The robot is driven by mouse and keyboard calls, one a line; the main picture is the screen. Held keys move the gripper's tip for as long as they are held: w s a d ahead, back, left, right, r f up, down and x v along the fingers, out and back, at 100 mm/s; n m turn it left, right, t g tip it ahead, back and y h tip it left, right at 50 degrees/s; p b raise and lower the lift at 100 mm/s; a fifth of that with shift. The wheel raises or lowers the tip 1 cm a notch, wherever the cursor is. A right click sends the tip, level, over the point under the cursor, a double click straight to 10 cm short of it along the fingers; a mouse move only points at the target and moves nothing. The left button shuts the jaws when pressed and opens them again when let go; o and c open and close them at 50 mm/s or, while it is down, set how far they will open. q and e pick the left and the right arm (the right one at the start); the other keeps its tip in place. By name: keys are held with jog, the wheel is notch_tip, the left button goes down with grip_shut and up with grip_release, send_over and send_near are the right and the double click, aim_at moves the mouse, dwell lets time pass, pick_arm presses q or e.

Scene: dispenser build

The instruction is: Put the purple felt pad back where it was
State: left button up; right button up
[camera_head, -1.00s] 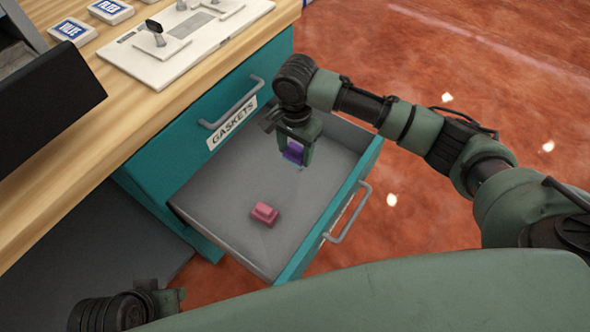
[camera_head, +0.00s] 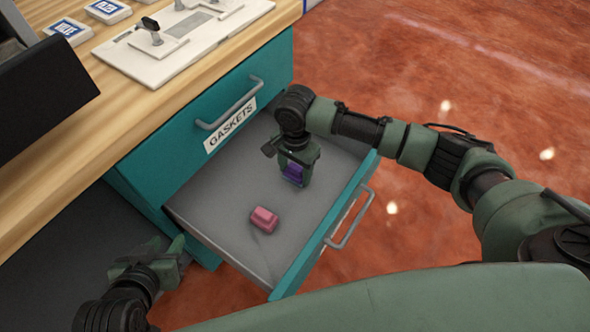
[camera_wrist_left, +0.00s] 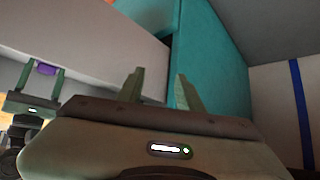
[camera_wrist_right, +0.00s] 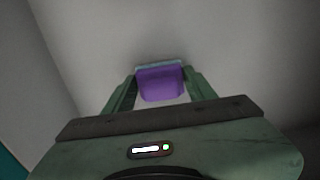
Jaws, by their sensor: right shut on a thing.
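The purple felt pad (camera_head: 293,174) is held between the fingers of my right gripper (camera_head: 297,178), over the open drawer (camera_head: 215,208). The right wrist view shows the purple pad (camera_wrist_right: 160,82) between both fingertips, with a pale blue-grey edge behind it. How far it is above the drawer floor is hard to tell. A pink block (camera_head: 264,219) lies on the drawer floor, nearer the front left of my right gripper. My left gripper (camera_wrist_left: 160,92) is empty with its fingers apart, outside the drawer at its left; it also shows low in the head view (camera_head: 165,262).
A teal drawer front labelled GASKETS (camera_head: 231,126) sits closed above the open drawer. The open drawer's front panel has a grey handle (camera_head: 350,218). The wooden worktop (camera_head: 100,130) holds a white plate (camera_head: 160,45) with fixtures and a dark screen. Most of the drawer floor is bare.

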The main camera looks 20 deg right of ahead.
aim_at(295, 168)
pick_arm(q)
jog(key=shift+s+f, duration=0.15)
jog(key=shift+s, duration=0.05)
pick_arm(e)
jog(key=o, duration=1.2)
jog(key=shift+r, duration=0.25)
notch_tip(295, 168, up, 6)
jog(key=shift+r+p, duration=0.1)
jog(key=shift+p, duration=1.15)
pick_arm(q)
jog(key=s+a+f+g+y+p, duration=0.1)
jog(key=s+a+g, duration=0.2)
jog(key=s, duration=0.7)
jog(key=shift+a+f+g+p, duration=0.15)
jog(key=shift+f+g+p, duration=0.2)
jog(key=shift+g, duration=0.95)
pick_arm(e)
jog(key=shift+s+r, duration=0.1)
jog(key=shift+r, duration=2.6)
